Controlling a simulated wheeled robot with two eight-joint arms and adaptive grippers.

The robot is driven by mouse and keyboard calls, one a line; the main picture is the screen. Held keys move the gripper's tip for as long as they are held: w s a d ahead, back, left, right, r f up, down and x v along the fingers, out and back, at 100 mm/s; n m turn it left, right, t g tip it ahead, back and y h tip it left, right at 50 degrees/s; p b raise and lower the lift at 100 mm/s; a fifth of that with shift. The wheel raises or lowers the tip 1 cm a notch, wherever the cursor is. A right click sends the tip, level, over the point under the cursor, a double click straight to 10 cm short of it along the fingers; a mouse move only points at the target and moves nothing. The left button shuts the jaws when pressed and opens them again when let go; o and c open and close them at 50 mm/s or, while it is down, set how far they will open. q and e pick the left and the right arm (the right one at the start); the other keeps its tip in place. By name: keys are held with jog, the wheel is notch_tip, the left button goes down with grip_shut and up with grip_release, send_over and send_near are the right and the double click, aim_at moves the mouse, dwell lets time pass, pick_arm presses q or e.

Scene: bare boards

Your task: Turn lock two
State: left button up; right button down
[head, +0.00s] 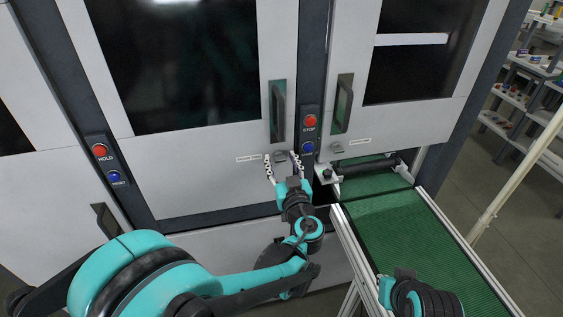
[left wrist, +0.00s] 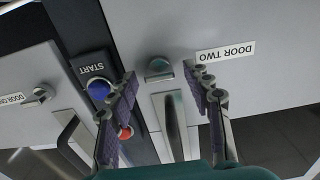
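Lock two (head: 280,156) is a small metal lock beside the DOOR TWO label (head: 247,158), below the dark handle of the middle door. In the left wrist view, which is upside down, lock two (left wrist: 158,69) is a rounded metal knob beside its label (left wrist: 226,52). My left gripper (head: 282,158) is open. In the left wrist view its fingertips (left wrist: 160,78) stand on either side of the lock, with visible gaps and nothing between them. My right arm shows at the lower right over the conveyor; its fingers cannot be made out.
A panel with a red STOP button (head: 310,121) and a blue START button (head: 308,147) is right of lock two, close to one left finger. Another lock (head: 337,147) is on the right door. A green conveyor (head: 405,235) runs out below it. Shelves (head: 525,85) stand far right.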

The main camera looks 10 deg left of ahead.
pick_arm(q)
grip_shut()
jog(key=m+b, duration=0.1)
jog(key=m, duration=0.3)
jog(key=shift+d+m, duration=0.1)
jog(key=shift+m, duration=0.3)
jog(key=m, duration=0.4)
jog(key=shift+f+m, duration=0.1)
jog(key=shift+m, duration=0.2)
jog(key=m+b, duration=0.1)
jog(key=m, duration=0.3)
jog(key=shift+w+d, duration=0.1)
jog(key=shift+f+m, duration=0.1)
jog(key=shift+m, duration=2.1)
